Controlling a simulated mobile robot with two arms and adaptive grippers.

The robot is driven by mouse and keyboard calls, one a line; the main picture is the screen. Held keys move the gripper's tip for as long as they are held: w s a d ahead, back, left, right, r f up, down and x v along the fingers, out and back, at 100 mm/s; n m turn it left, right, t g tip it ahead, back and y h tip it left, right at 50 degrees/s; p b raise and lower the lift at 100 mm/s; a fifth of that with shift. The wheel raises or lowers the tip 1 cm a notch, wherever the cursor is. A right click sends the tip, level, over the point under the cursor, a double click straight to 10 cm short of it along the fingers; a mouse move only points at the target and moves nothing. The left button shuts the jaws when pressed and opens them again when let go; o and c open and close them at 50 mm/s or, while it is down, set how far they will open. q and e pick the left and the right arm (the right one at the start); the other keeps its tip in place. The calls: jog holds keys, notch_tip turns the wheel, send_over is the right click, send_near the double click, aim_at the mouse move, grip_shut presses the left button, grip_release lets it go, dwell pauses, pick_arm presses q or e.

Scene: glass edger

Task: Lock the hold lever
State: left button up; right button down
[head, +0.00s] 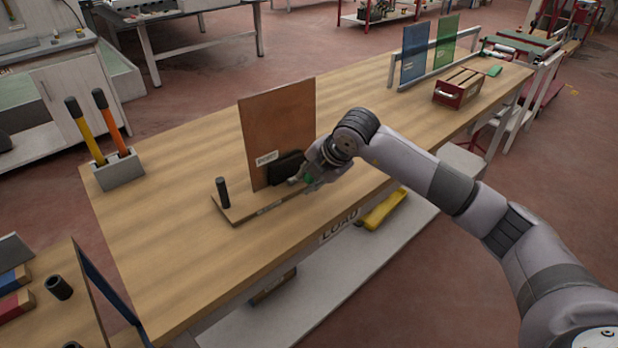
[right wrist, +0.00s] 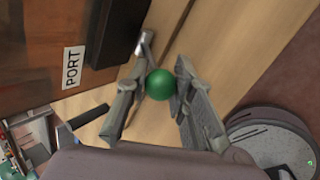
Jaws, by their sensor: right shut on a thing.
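The hold lever shows in the right wrist view as a short metal arm (right wrist: 146,46) with a round green knob (right wrist: 160,84). Its pivot end is beside a black block (head: 284,168) on a brown upright panel (head: 270,122) labelled PORT. My right gripper (head: 306,182) is shut on the green knob, with one finger on each side of it. In the head view the gripper mostly hides the lever, and only a bit of green shows. The panel stands on a wooden base board (head: 243,211) with a black upright post (head: 223,192). My left gripper is not in view.
The wooden workbench (head: 160,240) has free room left and front of the board. A holder (head: 119,172) with two handled tools is at left. A red crate (head: 457,90) and a rack with blue (head: 414,52) and green (head: 446,40) panes stand at the far end.

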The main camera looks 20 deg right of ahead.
jog(key=shift+s+f, duration=0.25)
jog(key=shift+f, duration=0.3)
jog(key=c, duration=1.8)
grip_release()
jog(key=o, duration=0.3)
jog(key=shift+w, duration=0.2)
jog(key=shift+o, duration=0.8)
jog(key=shift+r, duration=0.25)
jog(key=shift+r, duration=0.1)
jog(key=shift+d+r, duration=0.15)
jog(key=shift+r, duration=0.15)
jog(key=v, duration=1.1)
jog(key=shift+s, duration=0.15)
jog(key=shift+c, duration=0.3)
